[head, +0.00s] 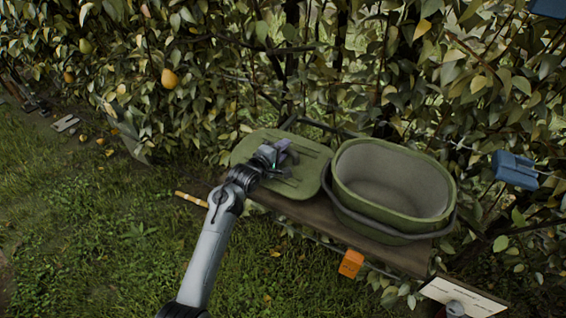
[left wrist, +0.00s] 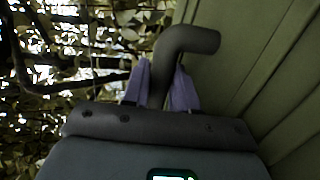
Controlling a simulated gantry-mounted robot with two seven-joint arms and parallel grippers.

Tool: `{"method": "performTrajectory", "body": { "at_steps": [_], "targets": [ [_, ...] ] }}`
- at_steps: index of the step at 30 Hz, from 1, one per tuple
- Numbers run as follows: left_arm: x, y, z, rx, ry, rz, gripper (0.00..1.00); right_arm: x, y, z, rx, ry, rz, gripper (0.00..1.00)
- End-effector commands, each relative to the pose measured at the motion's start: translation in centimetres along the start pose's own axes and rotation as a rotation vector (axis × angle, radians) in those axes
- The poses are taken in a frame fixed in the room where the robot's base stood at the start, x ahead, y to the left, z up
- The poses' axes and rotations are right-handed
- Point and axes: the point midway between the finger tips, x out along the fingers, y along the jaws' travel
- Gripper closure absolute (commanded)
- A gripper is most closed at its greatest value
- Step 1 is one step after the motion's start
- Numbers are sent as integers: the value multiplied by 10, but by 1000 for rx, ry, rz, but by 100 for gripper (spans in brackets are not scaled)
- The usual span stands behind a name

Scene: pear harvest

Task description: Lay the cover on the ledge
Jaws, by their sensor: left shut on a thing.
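The cover (head: 303,178) is a flat green lid with ribs, at the left end of the brown ledge (head: 398,257), beside the green basket (head: 440,200). My left gripper (head: 281,156) is over the middle of the cover. In the left wrist view its purple fingers are shut on the cover's dark bent handle (left wrist: 186,42), and the ribbed green cover (left wrist: 285,75) fills the right side. I cannot tell whether the cover's underside touches the ledge. My right gripper is not in view.
The basket is open, pale inside and looks empty, with a dark handle resting around it. An orange tag (head: 351,263) hangs at the ledge's front edge. A blue box (head: 515,169) hangs on a wire at right. Leafy branches stand close behind; grass lies in front.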

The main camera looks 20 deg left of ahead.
Motion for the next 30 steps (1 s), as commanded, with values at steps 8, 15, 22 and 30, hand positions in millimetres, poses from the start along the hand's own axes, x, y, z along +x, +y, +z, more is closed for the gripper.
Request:
{"method": "performTrajectory", "body": {
  "at_steps": [8, 15, 22, 30],
  "targets": [
    [7, -36, -1, -1, 1, -1, 100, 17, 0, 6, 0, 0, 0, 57],
    [9, -48, -2, 0, 1, 2, 100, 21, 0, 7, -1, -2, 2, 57],
    [10, -48, -2, 0, 1, 1, 100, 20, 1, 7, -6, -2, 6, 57],
    [10, -52, -1, -1, 0, -1, 47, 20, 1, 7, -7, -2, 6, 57]
  ]
}}
